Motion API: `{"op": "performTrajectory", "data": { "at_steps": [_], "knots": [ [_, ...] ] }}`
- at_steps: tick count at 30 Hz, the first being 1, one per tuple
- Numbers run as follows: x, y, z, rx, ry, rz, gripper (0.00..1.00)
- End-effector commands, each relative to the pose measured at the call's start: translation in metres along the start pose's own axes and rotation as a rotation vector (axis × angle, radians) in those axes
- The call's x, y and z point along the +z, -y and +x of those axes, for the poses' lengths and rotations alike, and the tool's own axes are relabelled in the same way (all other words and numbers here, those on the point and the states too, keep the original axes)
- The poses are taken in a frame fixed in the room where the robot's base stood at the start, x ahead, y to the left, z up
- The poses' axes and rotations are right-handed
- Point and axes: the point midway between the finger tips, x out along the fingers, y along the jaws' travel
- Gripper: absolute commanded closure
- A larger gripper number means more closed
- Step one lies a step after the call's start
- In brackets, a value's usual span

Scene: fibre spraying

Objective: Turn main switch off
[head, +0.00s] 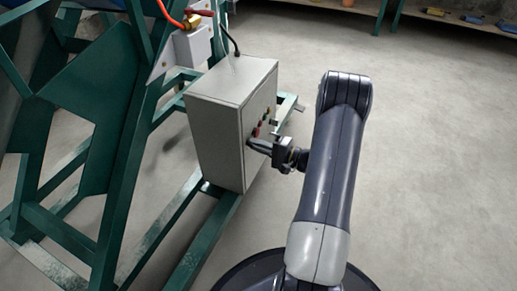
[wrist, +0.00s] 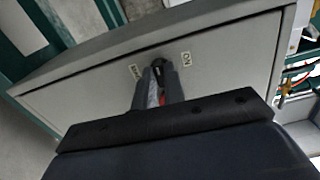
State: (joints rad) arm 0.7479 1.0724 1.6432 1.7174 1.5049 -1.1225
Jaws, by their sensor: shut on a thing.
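A grey control box (head: 215,125) stands on the green frame in the head view, with several small coloured buttons (head: 266,113) on its right-hand face. My gripper (head: 255,144) reaches that face from the right, its fingertips at the panel. In the wrist view the box's panel (wrist: 220,72) fills the middle. My gripper (wrist: 160,72) is shut on the dark main switch (wrist: 158,64), which is mostly hidden between the fingers. A label reading "ON" (wrist: 186,58) is to the right of the switch, and another label (wrist: 136,71), hard to read, is to its left. A bit of red shows between the fingers.
Green steel beams (head: 115,150) stand left of the box and run under it. A black cable (head: 234,42) enters the box top. The floor (head: 440,150) to the right is clear. A shelf (head: 450,22) lies at the back right.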

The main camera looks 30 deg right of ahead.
Motion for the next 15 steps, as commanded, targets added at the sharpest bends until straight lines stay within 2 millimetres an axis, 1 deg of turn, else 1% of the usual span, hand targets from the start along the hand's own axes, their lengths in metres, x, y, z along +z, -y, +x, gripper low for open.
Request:
{"op": "performTrajectory", "data": {
  "at_steps": [7, 15],
  "knots": [
    [0.0008, -0.0016, -0.0002, 0.002, 0.001, -0.038, 1.0],
    [0.0008, -0.0013, -0.0002, 0.003, 0.001, -0.042, 1.0]
  ]
}}
